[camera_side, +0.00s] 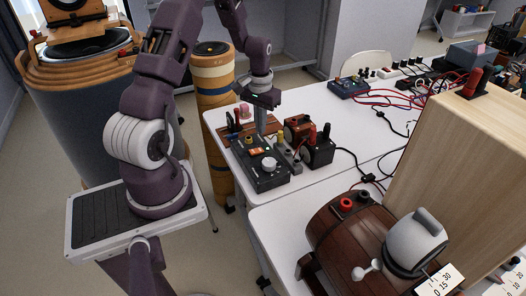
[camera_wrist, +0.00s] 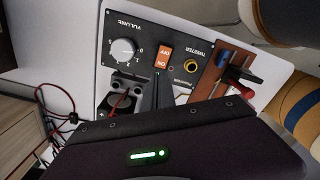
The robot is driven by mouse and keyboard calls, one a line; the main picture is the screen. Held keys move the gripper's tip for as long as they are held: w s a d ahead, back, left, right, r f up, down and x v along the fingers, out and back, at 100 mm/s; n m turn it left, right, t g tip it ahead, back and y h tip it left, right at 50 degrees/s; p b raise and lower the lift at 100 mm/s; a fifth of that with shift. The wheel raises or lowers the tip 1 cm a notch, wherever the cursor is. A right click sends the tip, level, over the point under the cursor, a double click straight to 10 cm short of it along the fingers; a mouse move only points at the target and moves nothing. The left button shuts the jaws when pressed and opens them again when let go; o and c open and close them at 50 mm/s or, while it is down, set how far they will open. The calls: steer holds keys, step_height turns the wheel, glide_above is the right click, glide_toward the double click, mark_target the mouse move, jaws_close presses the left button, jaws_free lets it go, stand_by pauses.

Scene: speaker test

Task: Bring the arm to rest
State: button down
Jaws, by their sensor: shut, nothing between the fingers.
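My gripper (camera_side: 261,130) points down just above the far end of a black control panel (camera_side: 262,180) on the white table. Its fingers are together and empty. In the wrist view the closed fingers (camera_wrist: 157,84) show beside the panel's orange on/off switch (camera_wrist: 164,55); I cannot tell whether they touch it. The panel also carries a white volume knob (camera_wrist: 123,50) and a yellow-ringed socket (camera_wrist: 197,68) marked near "tweeter". My gripper's dark housing hides the lower part of the wrist view.
A wooden holder with red and black plugs (camera_wrist: 233,72) stands beside the panel. A small dark speaker box (camera_side: 318,150) is to its right. A wooden barrel (camera_side: 345,235) and pale wooden cabinet (camera_side: 450,150) stand nearer right. Red cables (camera_side: 400,98) lie at the back.

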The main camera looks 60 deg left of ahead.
steer(key=s+d+r+m+t+y, duration=0.1)
steer(key=s+d+r+m, duration=0.1)
steer(key=d+r, duration=0.7)
steer(key=s+d+r+m+t, duration=0.1)
steer(key=d+r+t, duration=0.1)
steer(key=d+r, duration=0.75)
steer(key=s+d+r+m+t, duration=0.1)
steer(key=s+d+r, duration=0.1)
steer(key=s, duration=0.2)
steer(key=s+d+r+m, duration=0.1)
steer(key=s+d+r, duration=0.1)
steer(key=s, duration=0.3)
steer(key=s+d+r+m+t+h, duration=0.1)
steer(key=s+d+r, duration=0.2)
steer(key=s, duration=0.2)
steer(key=shift+s+d+t, duration=0.2)
steer(key=shift+d+t, duration=0.05)
steer(key=shift+t, duration=0.05)
